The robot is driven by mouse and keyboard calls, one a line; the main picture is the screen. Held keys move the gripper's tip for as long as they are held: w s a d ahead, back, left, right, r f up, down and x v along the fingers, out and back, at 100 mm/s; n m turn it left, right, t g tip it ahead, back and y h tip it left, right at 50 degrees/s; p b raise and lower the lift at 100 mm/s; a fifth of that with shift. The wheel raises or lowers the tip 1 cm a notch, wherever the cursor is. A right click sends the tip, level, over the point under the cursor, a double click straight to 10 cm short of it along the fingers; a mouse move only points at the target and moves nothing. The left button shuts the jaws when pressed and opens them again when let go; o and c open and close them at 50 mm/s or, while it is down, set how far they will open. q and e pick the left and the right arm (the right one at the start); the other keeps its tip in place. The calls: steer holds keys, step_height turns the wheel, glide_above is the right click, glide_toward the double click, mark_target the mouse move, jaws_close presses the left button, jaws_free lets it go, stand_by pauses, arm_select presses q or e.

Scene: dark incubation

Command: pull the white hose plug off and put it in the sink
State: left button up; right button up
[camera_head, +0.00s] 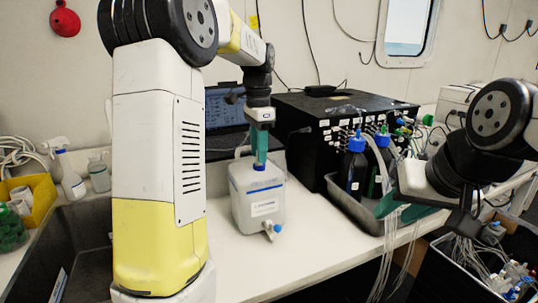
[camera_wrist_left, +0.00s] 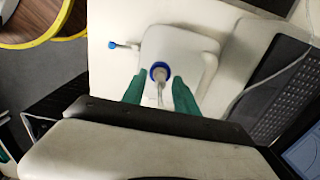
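A white jug (camera_head: 258,208) with a blue cap stands on the counter. In the left wrist view, the jug (camera_wrist_left: 185,50) shows from above, with a white hose plug (camera_wrist_left: 160,76) inside its blue cap ring and a thin hose leading from it. My left gripper (camera_head: 260,148) points down over the cap. Its two green fingers, seen in the left wrist view (camera_wrist_left: 158,92), are spread on either side of the plug with a visible gap. The dark sink (camera_head: 85,232) is at the left, partly hidden by my left arm. My right gripper (camera_head: 425,215) is by the tubing at right; its opening is unclear.
A black box (camera_head: 318,118) with many tubes stands behind the jug. A grey tray (camera_head: 350,208) holds blue-capped bottles (camera_head: 354,165). A laptop (camera_head: 225,110) is behind my left arm. Spray bottles (camera_head: 68,175) and a yellow bin (camera_head: 42,200) stand near the sink. Loose tubes hang over the counter's front edge.

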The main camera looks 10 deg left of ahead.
arm_select(q)
steer(key=shift+c, duration=0.3)
stand_by(0.7)
jaws_close()
stand_by(1.2)
steer(key=shift+r, duration=0.15)
steer(key=shift+r, duration=2.85)
